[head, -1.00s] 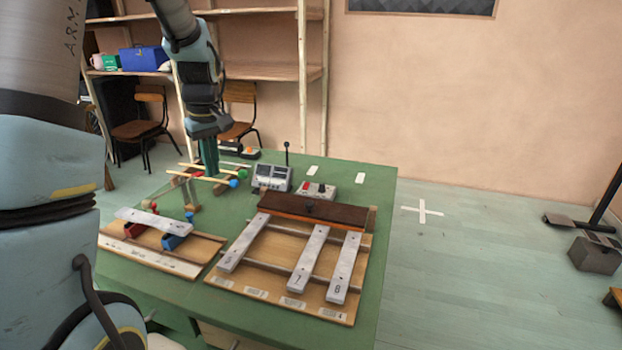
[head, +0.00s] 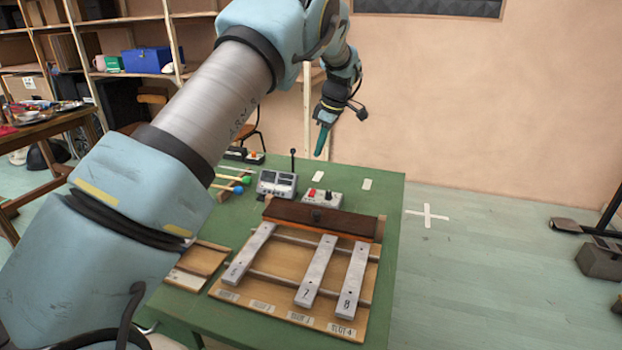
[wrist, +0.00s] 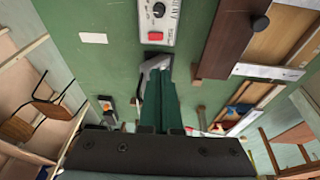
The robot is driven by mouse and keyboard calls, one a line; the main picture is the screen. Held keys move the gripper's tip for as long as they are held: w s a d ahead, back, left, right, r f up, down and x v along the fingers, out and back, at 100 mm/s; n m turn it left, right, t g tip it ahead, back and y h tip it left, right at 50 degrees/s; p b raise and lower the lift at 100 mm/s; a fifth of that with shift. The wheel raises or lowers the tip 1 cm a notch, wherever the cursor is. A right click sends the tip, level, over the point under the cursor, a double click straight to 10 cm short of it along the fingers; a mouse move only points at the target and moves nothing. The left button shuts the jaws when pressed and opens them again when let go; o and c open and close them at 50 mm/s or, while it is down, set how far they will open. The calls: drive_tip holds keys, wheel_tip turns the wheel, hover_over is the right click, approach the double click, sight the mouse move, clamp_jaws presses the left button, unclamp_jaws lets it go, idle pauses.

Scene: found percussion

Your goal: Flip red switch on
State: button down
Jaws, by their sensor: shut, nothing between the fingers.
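The red switch (head: 312,192) sits on a small light-grey control box (head: 322,199) beside a black knob, near the far edge of the green table. It shows as a red rectangle in the wrist view (wrist: 155,37), near the top, on the box's panel (wrist: 164,22). I cannot tell its on or off position. My gripper (head: 319,154) has green fingers, shut and empty, pointing down above the table's far edge, above and apart from the switch. In the wrist view my gripper (wrist: 161,75) lies just below the switch in the picture.
A grey metered box (head: 277,183) with an upright black lever stands left of the control box. A xylophone-like board (head: 335,322) with numbered bars and a dark wooden block (head: 320,219) lies in front. Mallets (head: 232,190) lie left. White patches mark the clear table behind.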

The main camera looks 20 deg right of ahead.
drive_tip(key=shift+w+d, duration=0.15)
drive_tip(key=shift+d, duration=0.55)
drive_tip(key=shift+f, duration=0.1)
drive_tip(key=p, duration=0.5)
hover_over(313, 190)
drive_tip(key=s, duration=0.1)
wheel_tip(313, 190, down, 12)
drive_tip(key=shift+s+r, duration=0.15)
drive_tip(key=shift+r, duration=0.05)
drive_tip(key=shift+d+f, duration=0.2)
drive_tip(key=shift+f, duration=0.7)
drive_tip(key=shift+f, duration=0.1)
